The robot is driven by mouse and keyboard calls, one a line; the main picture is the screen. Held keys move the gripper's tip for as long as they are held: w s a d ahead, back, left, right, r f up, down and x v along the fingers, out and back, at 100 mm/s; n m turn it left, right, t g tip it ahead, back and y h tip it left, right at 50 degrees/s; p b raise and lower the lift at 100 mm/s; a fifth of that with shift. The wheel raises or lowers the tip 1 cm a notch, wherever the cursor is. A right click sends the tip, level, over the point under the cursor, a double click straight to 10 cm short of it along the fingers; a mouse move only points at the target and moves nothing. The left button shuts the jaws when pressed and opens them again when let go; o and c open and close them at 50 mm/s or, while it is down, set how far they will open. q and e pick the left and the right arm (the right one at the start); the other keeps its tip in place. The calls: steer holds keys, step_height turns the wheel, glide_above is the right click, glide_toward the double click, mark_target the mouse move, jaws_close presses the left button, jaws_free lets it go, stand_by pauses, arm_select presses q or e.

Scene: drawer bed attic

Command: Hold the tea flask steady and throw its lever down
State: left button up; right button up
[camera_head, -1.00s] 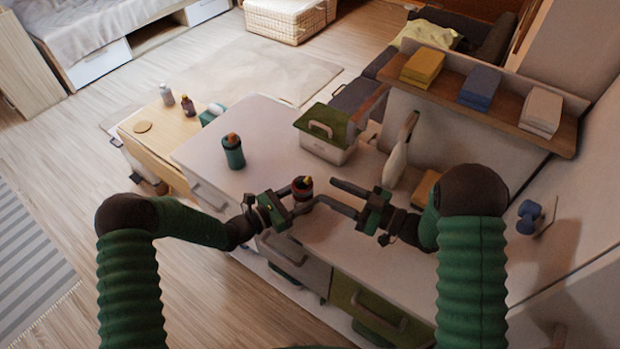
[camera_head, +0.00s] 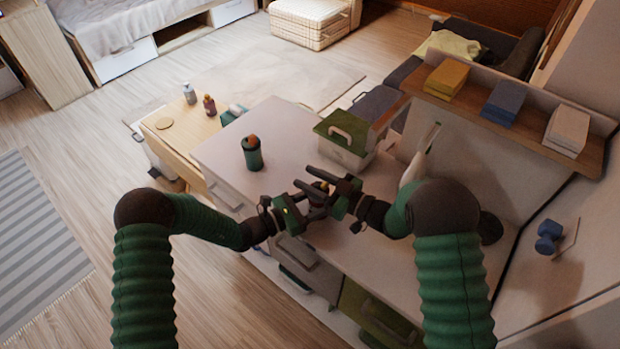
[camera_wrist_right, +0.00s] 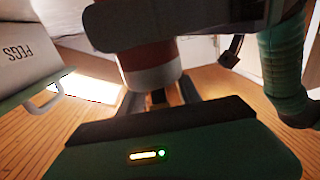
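The tea flask (camera_head: 320,187), a small dark red vessel with a yellow piece on top, stands on the pale cabinet top and is mostly hidden between my grippers in the head view. In the right wrist view a banded reddish and white body (camera_wrist_right: 150,62), apparently the flask, is just beyond my fingers. My left gripper (camera_head: 308,208) is at the flask's near left side; its grip is hidden. My right gripper (camera_head: 303,178) has its fingers apart and reaches left across the flask's top; contact cannot be told. The right fingers also show in the wrist view (camera_wrist_right: 160,97).
A green bottle with an orange cap (camera_head: 252,153) stands left on the cabinet top (camera_head: 287,125). A green-lidded box (camera_head: 345,140) and a pale bottle-like object (camera_head: 413,168) stand behind. A shelf with folded cloths (camera_head: 500,103) overhangs the back right.

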jaws_close()
steer(key=shift+f+y, duration=0.1)
steer(key=shift+y, duration=0.2)
steer(key=shift+s+t+y, duration=0.1)
steer(key=shift+t+y, duration=0.2)
steer(key=shift+t, duration=0.1)
steer(key=shift+o, duration=0.5)
jaws_free()
steer(key=shift+d, duration=0.1)
steer(key=v, duration=1.2)
